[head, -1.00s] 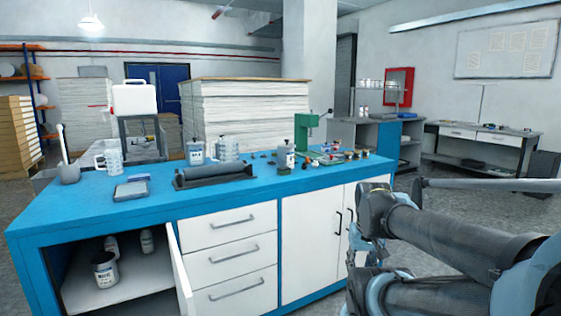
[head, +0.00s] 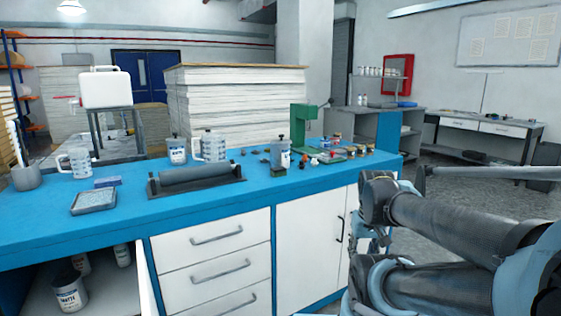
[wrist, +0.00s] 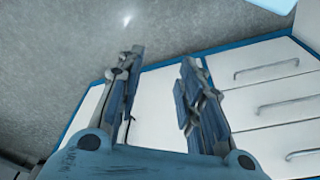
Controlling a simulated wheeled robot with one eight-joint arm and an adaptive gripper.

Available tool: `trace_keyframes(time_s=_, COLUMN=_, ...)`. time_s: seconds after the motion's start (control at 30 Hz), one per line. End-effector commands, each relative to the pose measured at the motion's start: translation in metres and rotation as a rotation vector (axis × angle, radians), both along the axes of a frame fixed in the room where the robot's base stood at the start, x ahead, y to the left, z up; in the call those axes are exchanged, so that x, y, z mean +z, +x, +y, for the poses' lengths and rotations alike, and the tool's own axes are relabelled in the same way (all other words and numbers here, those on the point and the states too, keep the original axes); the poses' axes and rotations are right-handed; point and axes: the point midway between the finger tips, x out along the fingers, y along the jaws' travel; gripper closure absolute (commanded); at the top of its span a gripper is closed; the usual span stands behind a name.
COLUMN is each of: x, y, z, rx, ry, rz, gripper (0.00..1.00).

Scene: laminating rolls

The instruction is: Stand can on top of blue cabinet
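The blue cabinet (head: 330,187) is a long bench with a blue top and white drawers and doors. Other labelled containers stand on the top: one (head: 177,151) behind the black roller and one (head: 283,154) near the green press. I cannot tell which container is the task's can. In the wrist view my gripper (wrist: 161,58) is open and empty, fingers apart, above the floor and the white cabinet fronts.
An open white door (head: 147,283) juts out beside the compartment. Paper stacks (head: 235,105) stand behind.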

Motion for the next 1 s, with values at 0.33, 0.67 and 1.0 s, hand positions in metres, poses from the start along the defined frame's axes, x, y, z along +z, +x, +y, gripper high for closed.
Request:
trace_keyframes(time_s=0.33, x=0.02, y=0.038, z=0.039, rx=-0.153, ry=0.202, rz=-0.09, gripper=0.06)
trace_keyframes(time_s=0.67, x=0.064, y=0.133, z=0.118, rx=-0.524, ry=0.677, rz=-0.149, gripper=0.06)
trace_keyframes(time_s=1.0, x=0.117, y=0.226, z=0.171, rx=-0.937, ry=1.188, rz=-0.047, gripper=0.06)
